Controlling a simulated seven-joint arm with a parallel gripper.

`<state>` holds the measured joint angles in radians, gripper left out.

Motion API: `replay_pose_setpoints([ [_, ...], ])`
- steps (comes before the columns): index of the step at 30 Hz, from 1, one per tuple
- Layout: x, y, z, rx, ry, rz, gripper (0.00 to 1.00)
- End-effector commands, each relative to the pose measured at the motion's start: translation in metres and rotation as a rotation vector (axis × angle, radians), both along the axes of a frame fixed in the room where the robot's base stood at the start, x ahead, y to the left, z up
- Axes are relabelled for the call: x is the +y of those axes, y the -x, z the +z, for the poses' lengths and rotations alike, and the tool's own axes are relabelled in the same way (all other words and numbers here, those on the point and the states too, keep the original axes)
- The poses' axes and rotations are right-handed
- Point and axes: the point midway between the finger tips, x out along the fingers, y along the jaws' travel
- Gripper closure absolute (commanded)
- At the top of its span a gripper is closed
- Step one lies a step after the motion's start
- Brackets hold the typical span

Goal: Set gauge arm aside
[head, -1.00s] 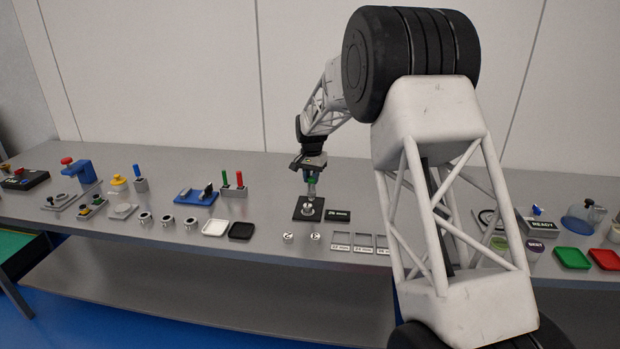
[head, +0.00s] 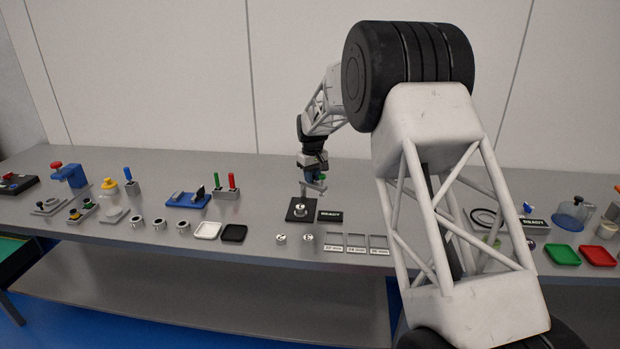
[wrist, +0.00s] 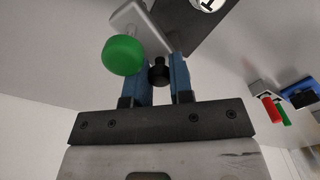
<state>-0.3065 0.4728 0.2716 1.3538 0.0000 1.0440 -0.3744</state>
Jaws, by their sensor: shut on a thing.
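The gauge arm is a grey bar (head: 314,186) with a green knob (wrist: 123,55). In the wrist view the bar (wrist: 142,24) reaches away from my gripper and a small black knob (wrist: 159,72) sits between the fingers. My gripper (head: 313,175), with blue fingers (wrist: 164,75), is shut on the gauge arm. In the head view it holds the arm above a square black base (head: 303,210). A round metal piece (head: 302,208) sits on that base. The exact grip contact is partly hidden by the knobs.
A black READY sign (head: 329,216) stands right of the base. Two small metal discs (head: 281,239) and labelled slots (head: 357,239) lie in front. White (head: 207,230) and black trays (head: 234,233) are left. Bare tabletop (head: 270,180) shows behind the base.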

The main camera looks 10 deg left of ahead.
Motion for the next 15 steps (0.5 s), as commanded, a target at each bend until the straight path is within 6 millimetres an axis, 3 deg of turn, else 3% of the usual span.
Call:
replay_pose_setpoints([
  [15,-0.004,-0.016,0.001,-0.002,-0.001,0.417,1.0],
])
